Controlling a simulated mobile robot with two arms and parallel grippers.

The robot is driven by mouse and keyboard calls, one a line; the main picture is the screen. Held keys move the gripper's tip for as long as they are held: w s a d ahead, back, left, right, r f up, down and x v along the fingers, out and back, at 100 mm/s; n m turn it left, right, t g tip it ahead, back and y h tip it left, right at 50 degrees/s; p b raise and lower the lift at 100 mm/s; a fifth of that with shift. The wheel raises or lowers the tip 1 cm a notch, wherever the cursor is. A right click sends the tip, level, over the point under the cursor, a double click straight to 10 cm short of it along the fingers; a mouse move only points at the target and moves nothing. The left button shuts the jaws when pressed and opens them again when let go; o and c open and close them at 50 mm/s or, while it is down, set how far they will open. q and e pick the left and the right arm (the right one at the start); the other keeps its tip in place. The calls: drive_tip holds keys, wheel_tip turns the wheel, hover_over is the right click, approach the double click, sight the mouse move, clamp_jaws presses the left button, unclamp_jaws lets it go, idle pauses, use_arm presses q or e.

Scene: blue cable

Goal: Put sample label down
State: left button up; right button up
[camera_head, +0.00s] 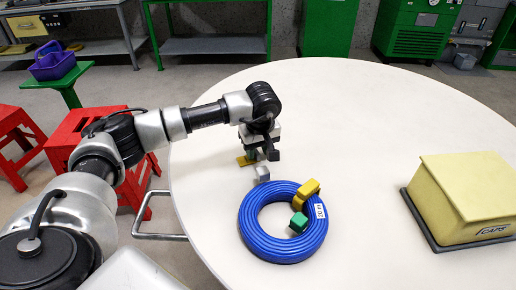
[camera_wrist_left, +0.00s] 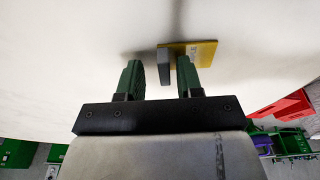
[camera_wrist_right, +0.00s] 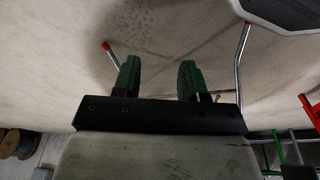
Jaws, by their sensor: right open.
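The sample label (camera_head: 246,160) appears as a small flat yellow piece on the white table, beside and partly under my left gripper (camera_head: 262,153). In the left wrist view the yellow label (camera_wrist_left: 203,50) has a grey upright tab (camera_wrist_left: 165,67). The tab shows between the green fingers of my left gripper (camera_wrist_left: 160,77), nearer the right-hand finger. The fingers are apart, with a clear gap on the tab's left side. My right gripper (camera_wrist_right: 157,80) shows only in its own wrist view, with its fingers apart and nothing between them.
A yellow box (camera_head: 470,195) stands at right. The table's far part is clear.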

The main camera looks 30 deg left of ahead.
use_arm(q)
wheel_tip(320, 180, up, 12)
drive_tip(key=s+d+p, duration=0.1)
drive_tip(key=shift+d, duration=0.25)
use_arm(e)
drive_tip(key=f, duration=0.1)
drive_tip(key=s+f, duration=0.2)
drive_tip(key=f, duration=0.1)
drive_tip(key=shift+s+d+f, duration=0.1)
drive_tip(key=shift+d, duration=0.05)
idle(0.8)
